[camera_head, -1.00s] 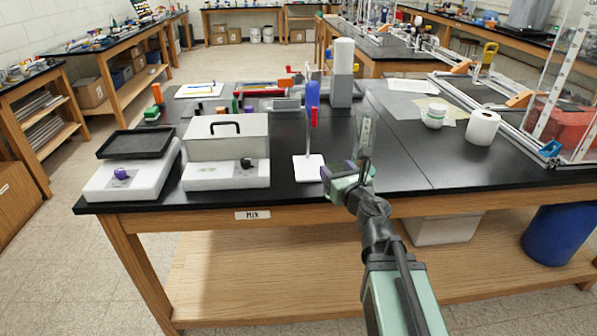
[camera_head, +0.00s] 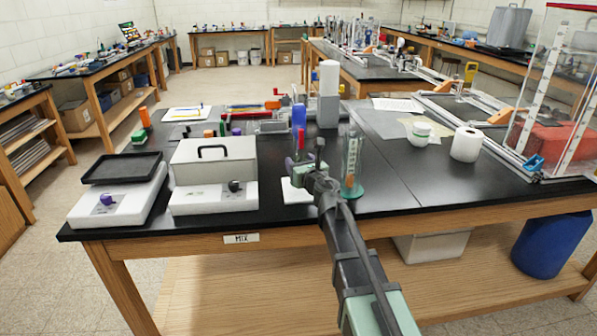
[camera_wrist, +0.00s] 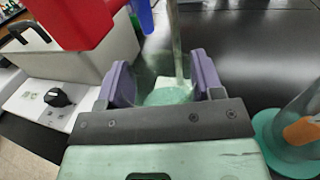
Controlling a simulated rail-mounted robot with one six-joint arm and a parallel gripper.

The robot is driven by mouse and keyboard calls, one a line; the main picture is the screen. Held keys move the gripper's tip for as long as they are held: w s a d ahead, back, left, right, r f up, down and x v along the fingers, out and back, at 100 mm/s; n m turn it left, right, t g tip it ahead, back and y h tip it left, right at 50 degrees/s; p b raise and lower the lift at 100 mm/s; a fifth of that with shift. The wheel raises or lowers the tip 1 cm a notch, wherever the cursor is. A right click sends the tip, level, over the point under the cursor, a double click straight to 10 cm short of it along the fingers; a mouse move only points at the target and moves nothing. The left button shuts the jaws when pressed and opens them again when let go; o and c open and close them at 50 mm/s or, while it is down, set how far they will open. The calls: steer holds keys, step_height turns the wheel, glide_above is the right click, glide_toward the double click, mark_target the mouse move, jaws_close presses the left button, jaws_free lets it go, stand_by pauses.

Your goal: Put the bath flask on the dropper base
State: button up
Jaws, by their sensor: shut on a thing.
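My gripper (camera_wrist: 165,85) is shut on the bath flask (camera_wrist: 168,96), a clear vessel with pale green contents between the purple fingers. In the head view my gripper (camera_head: 304,166) hides the flask. The dropper base (camera_head: 290,191) is a white plate near the table's front edge, partly hidden by my gripper, which is over or just in front of it. Its stand carries a blue part (camera_head: 299,117) and a red part (camera_head: 300,137). The red part (camera_wrist: 72,18) also shows large and close at the upper left of the wrist view. Whether the flask touches the base cannot be seen.
A graduated cylinder (camera_head: 352,160) with a teal foot stands close to the right of my gripper.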

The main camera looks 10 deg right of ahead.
steer(key=shift+w, duration=0.3)
steer(key=shift+w+a+f+b, duration=0.1)
steer(key=shift+w+f+b, duration=0.1)
steer(key=shift+f+b, duration=0.8)
steer(key=shift+w+a+f+b, duration=0.1)
steer(key=shift+w+f+b, duration=0.05)
steer(key=shift+f+b, duration=0.8)
steer(key=o, duration=1)
steer(key=shift+c, duration=0.2)
